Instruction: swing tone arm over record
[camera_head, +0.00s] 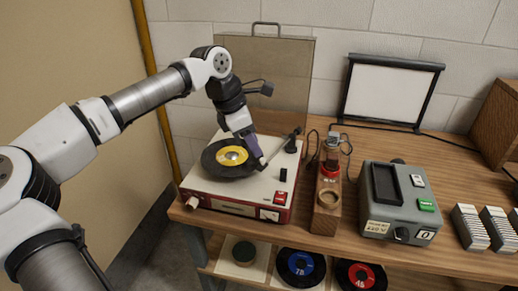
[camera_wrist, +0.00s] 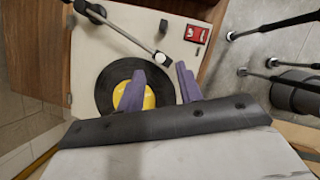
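A black record with a yellow label (camera_head: 232,155) lies on the platter of a red and cream record player (camera_head: 273,187). In the wrist view, the record (camera_wrist: 104,88) is partly hidden by one of my fingers. The thin tone arm (camera_head: 278,149) runs from its pivot at the back right; its pale head end appears just outside the record's right edge. My gripper (camera_head: 258,158) points down at that end. In the wrist view, my gripper's two purple fingers (camera_wrist: 160,68) are apart, and the tone arm's head (camera_wrist: 160,56) shows between and just beyond their tips. I cannot tell whether they touch.
A wooden block with a bottle (camera_head: 327,196) and a grey device (camera_head: 400,200) stand to the right. A small screen (camera_head: 388,92) is behind. More records (camera_head: 301,267) lie on the shelf below.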

